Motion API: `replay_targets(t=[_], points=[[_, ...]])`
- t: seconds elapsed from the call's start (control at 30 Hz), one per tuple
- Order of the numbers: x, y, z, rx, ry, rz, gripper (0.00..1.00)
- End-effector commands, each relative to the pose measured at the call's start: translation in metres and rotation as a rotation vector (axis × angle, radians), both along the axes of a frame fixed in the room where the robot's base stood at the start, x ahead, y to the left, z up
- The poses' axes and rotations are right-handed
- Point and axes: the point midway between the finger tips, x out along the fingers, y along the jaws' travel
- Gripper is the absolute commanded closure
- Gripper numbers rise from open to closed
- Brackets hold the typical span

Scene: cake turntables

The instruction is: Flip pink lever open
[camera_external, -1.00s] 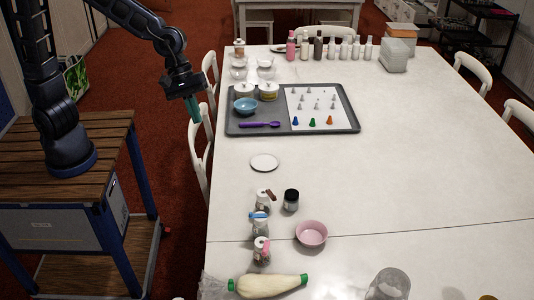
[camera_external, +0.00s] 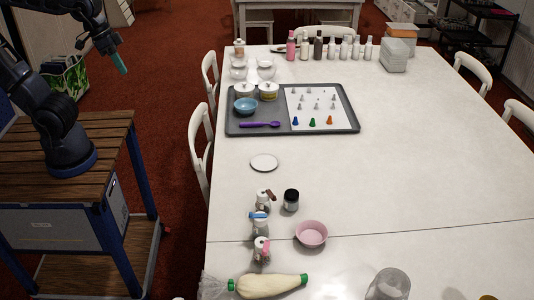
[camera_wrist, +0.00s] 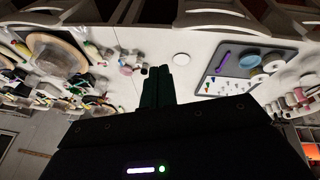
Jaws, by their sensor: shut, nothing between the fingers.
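The pink lever (camera_external: 263,243) sits on top of a small clear jar (camera_external: 261,256) near the table's left edge, in the external view. It looks tilted; its exact position is too small to tell. Behind it stand a similar jar with a blue lever (camera_external: 259,215) and one with a brown lever (camera_external: 268,195). My gripper (camera_external: 120,64) is raised over the floor left of the table, far from the lever. Its teal fingers are together and empty. They also show closed in the wrist view (camera_wrist: 157,88), where the pink lever cannot be made out.
A dark-lidded jar (camera_external: 291,199) and a pink bowl (camera_external: 311,233) stand right of the lever jars. A piping bag (camera_external: 268,285) lies in front. A white disc (camera_external: 264,162) and grey tray (camera_external: 349,112) lie behind. White chairs (camera_external: 200,140) line the left edge. The table's right half is mostly clear.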

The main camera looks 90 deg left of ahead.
Motion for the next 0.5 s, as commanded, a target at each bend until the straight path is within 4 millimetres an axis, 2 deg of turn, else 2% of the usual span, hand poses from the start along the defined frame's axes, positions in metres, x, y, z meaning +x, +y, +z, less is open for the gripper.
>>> replay_targets(t=[0.1, 0.27, 0.43, 0.5], points=[[-0.026, 0.012, -0.002, 0.085, -0.021, -0.088, 1.0], [-0.046, 0.02, -0.006, 0.163, -0.03, -0.171, 1.0], [-0.053, 0.022, -0.008, 0.19, -0.031, -0.2, 0.71], [-0.053, 0.022, -0.008, 0.19, -0.031, -0.201, 0.68]])
